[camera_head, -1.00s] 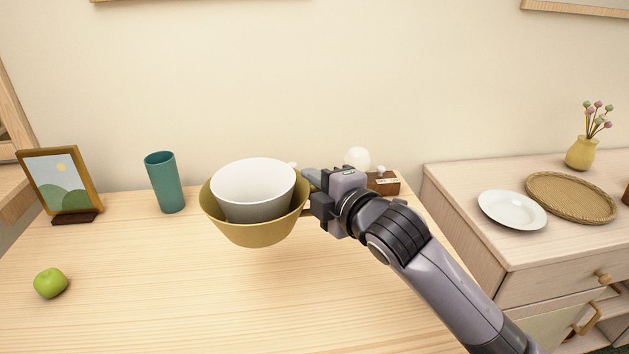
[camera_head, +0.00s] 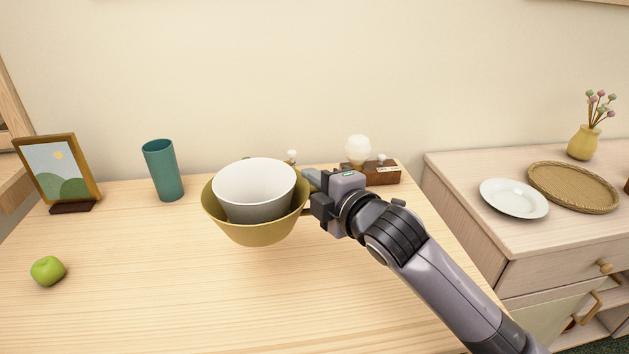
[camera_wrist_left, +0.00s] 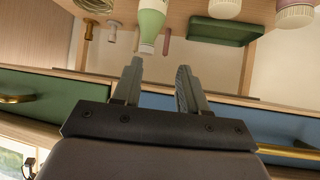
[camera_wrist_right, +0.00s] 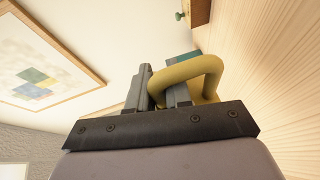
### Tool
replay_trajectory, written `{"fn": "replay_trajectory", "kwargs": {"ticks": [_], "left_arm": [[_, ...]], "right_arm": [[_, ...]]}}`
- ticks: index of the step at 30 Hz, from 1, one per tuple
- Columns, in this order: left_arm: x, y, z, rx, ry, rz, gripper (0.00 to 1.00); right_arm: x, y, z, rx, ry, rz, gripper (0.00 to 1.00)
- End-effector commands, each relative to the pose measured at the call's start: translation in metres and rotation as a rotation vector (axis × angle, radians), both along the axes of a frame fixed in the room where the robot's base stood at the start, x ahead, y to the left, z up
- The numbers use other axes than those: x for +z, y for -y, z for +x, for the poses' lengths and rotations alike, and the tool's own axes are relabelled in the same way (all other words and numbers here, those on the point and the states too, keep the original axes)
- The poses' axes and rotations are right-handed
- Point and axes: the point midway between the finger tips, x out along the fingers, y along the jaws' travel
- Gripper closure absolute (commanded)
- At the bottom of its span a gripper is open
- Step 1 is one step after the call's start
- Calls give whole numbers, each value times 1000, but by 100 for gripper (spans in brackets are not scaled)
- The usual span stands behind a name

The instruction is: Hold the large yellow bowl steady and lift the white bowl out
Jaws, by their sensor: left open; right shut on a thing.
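The large yellow bowl (camera_head: 256,231) is in the middle of the head view, over the light wooden table. The white bowl (camera_head: 254,182) sits nested inside it, its rim above the yellow rim. My right gripper (camera_head: 314,189) is at the yellow bowl's right side. In the right wrist view its fingers (camera_wrist_right: 160,88) are shut on the yellow bowl's looped handle (camera_wrist_right: 190,68). My left gripper is outside the head view. In the left wrist view its fingers (camera_wrist_left: 158,88) are apart with nothing between them, away from the bowls.
A teal cup (camera_head: 163,170), a picture frame (camera_head: 57,172) and a green apple (camera_head: 47,270) stand left on the table (camera_head: 170,300). A lamp-like object on a brown block (camera_head: 383,173) is behind my right gripper. A cabinet at right bears a white plate (camera_head: 514,198) and woven tray (camera_head: 573,187).

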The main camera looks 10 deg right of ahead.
Motion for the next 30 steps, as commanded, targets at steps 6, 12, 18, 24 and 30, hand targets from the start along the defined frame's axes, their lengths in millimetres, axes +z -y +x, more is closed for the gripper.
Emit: {"fn": "replay_trajectory", "kwargs": {"ticks": [6,12,18,24,30], "left_arm": [[-4,0,0,0,0,0,57],[-7,0,0,0,-1,0,57],[-10,0,0,0,-2,-1,57],[-13,0,0,0,-2,-2,57],[-15,1,0,0,-2,-3,57]], "right_arm": [[-7,0,0,1,1,2,100],[-13,0,0,1,2,1,100],[-19,0,0,1,1,1,100],[-25,0,0,1,2,1,100],[-31,0,0,2,2,1,100]]}}
